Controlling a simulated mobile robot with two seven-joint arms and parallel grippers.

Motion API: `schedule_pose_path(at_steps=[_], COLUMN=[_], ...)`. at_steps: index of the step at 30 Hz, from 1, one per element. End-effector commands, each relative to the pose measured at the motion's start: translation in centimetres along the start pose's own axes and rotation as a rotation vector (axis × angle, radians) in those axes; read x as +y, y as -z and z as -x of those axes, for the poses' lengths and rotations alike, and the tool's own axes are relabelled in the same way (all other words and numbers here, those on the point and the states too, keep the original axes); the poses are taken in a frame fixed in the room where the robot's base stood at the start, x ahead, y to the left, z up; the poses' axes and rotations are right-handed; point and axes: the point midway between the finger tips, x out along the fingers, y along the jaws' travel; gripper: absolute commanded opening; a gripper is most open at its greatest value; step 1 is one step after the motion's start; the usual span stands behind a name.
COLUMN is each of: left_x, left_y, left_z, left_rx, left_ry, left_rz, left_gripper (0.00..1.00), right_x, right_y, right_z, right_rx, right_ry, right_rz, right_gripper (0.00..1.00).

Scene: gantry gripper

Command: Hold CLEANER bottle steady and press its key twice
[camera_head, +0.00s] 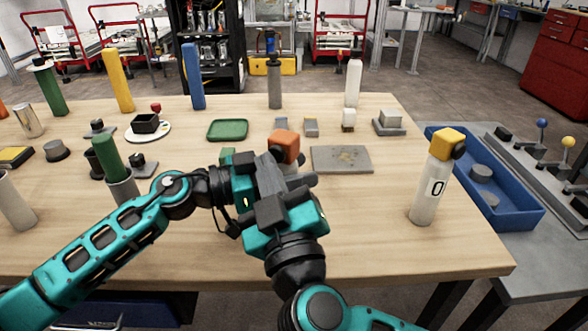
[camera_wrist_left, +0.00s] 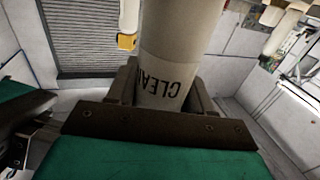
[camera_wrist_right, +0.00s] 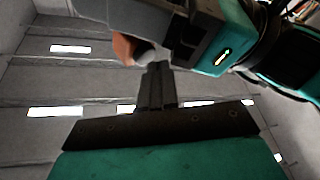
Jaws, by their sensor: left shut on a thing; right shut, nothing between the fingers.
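The CLEANER bottle shows its orange cap (camera_head: 285,145) in the head view; most of its body is hidden behind my grippers. In the left wrist view its pale grey body (camera_wrist_left: 180,35) carries dark letters starting "CLEA", upside down. My left gripper (camera_head: 293,179) is shut around this body, with a finger on each side. My right gripper (camera_head: 276,160) is shut and empty, its fingertips close to the cap. In the right wrist view the closed fingers (camera_wrist_right: 157,72) point toward the orange cap (camera_wrist_right: 124,48). I cannot tell whether they touch it, and the key is not clear.
A grey plate (camera_head: 341,159) lies just behind my grippers. A green tray (camera_head: 228,130) and several cylinders stand farther back and left. The right front table is clear.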

Motion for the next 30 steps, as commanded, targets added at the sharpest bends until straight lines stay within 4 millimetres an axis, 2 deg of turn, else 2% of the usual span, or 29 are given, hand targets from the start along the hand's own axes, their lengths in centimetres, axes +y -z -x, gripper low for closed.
schedule_pose_path(at_steps=[14, 30], left_x=[0.03, 0.03], left_y=[-0.06, -0.06], left_z=[0.0, 0.0], left_rx=[-0.001, -0.001], left_ry=[-0.001, -0.001], left_rz=[0.0, 0.001], left_gripper=[0.09, 0.09], right_x=[0.4, -0.1], right_y=[-0.39, 0.12], right_z=[-0.5, 0.16], right_rx=[-0.001, 0.0], right_ry=[-0.002, -0.001], right_rz=[0.001, 0.0], right_gripper=[0.0, 0.0])
